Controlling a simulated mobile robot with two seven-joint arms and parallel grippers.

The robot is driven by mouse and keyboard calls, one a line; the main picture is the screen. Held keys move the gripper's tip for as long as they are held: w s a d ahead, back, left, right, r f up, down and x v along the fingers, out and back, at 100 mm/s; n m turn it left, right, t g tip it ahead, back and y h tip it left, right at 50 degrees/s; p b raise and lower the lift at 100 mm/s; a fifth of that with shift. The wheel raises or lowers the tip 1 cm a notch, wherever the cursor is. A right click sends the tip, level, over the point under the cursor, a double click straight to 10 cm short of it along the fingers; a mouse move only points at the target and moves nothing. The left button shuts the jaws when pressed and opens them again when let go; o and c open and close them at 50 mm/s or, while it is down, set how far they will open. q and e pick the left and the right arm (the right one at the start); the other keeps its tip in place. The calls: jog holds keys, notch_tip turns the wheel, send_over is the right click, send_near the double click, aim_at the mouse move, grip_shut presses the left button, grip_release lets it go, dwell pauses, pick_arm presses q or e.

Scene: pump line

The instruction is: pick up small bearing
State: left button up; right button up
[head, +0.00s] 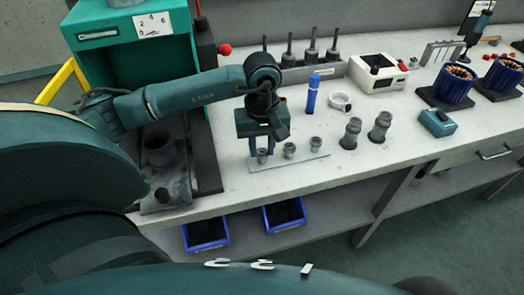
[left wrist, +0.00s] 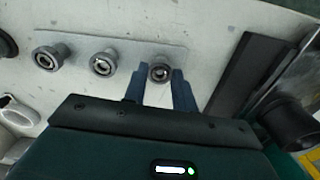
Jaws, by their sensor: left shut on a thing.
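Three small bearings stand in a row on a light grey strip (head: 300,160) on the bench. My left gripper (head: 261,150) reaches down over the leftmost small bearing (head: 262,157) in the head view. In the left wrist view this small bearing (left wrist: 160,72) sits between the two blue fingertips, and the gripper (left wrist: 161,80) is shut on it. It appears still at its place on the strip. The middle bearing (head: 289,149) and the right bearing (head: 316,144) stand free beside it. My right gripper is not in view.
A blue cylinder (head: 312,94), a white ring (head: 341,102) and two grey stepped parts (head: 350,133) stand to the right. A green press (head: 155,55) stands at the left. Blue bins (head: 284,214) sit on the shelf below. The front bench strip is clear.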

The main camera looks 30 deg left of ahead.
pick_arm(q)
notch_tip(320, 180, up, 10)
dwell(0.6)
